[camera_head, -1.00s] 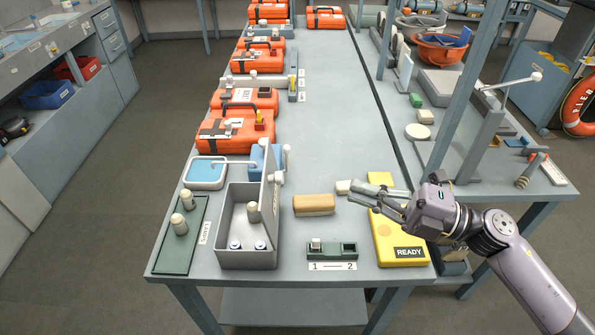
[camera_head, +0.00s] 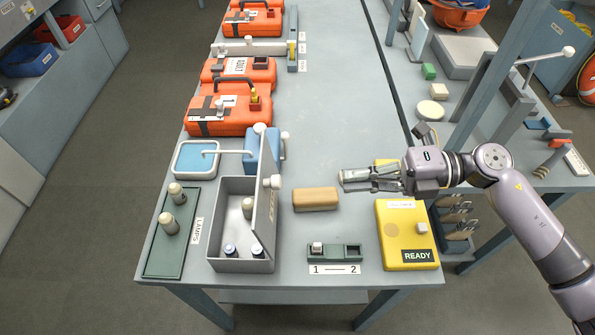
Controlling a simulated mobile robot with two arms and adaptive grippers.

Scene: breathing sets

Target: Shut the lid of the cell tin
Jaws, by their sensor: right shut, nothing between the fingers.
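The cell tin (camera_head: 224,264) is a grey open-topped box near the table's front left. Its lid (camera_head: 266,215) stands upright along the tin's right side, with a white knob (camera_head: 275,182) on its right face. Several cells stand inside, some with pale tops; the lid may hide part of the inside. My right gripper (camera_head: 342,181) is shut and empty, pointing left. It is to the right of the lid, apart from it, beyond the right end of a tan block (camera_head: 316,199). My left gripper is not in view.
A yellow READY box (camera_head: 407,235) is below my right gripper. A green two-slot holder (camera_head: 347,253) lies in front of the tan block. A lamp tray (camera_head: 151,261) is left of the tin. Orange cases (camera_head: 228,118) line the back left.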

